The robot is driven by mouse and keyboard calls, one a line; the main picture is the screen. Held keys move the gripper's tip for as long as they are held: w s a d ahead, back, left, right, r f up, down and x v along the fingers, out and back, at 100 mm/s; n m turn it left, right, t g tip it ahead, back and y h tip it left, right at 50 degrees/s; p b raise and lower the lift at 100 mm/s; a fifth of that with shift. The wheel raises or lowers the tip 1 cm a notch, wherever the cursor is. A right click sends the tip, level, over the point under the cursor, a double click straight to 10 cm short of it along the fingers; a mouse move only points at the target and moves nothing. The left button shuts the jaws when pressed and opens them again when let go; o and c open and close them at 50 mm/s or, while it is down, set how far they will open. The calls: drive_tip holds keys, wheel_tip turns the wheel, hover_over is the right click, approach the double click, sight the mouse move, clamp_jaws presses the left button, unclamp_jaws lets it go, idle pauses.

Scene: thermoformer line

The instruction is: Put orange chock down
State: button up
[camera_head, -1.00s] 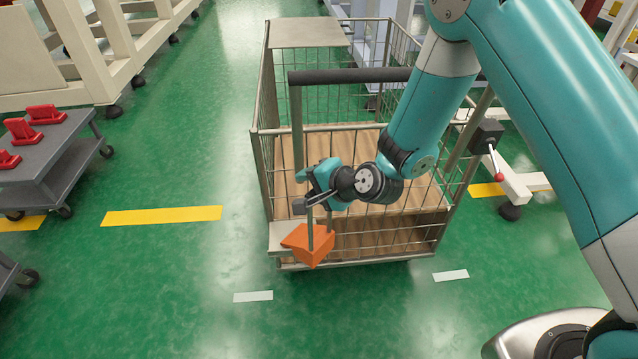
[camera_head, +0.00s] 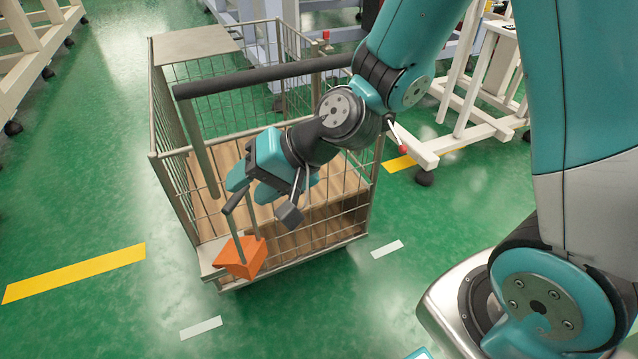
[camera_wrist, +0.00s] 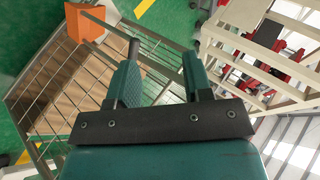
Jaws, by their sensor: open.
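The orange chock (camera_head: 242,258) is a wedge-like block at the front left corner of the wire cart (camera_head: 207,250). A thin rod rises from it to a dark grip. Whether the chock rests on the cart's low ledge or in front of it is unclear. My gripper (camera_head: 250,186) is open above and behind the chock, at the cart's front mesh. In the wrist view the open fingers (camera_wrist: 160,68) have nothing between them. The chock (camera_wrist: 86,20) is at the top left there, and its rod's dark grip ends close beside the left finger.
The cart has a wooden floor, mesh sides and a dark push bar (camera_head: 265,76) close to my arm. A cream machine frame (camera_head: 470,110) with a red-knobbed lever stands at the right.

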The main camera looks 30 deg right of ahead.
drive_tip(key=s+d+r+n+g+h, duration=0.2)
drive_tip(key=s+d+r+n, duration=0.1)
drive_tip(key=s, duration=0.4)
drive_tip(key=s+d+r+n+g+h, duration=0.2)
drive_tip(key=s+r+n, duration=0.4)
drive_tip(key=s+n, duration=0.1)
drive_tip(key=shift+s+d+r+g+h, duration=0.3)
drive_tip(key=shift+s+d+h, duration=0.1)
drive_tip(key=shift+s, duration=0.1)
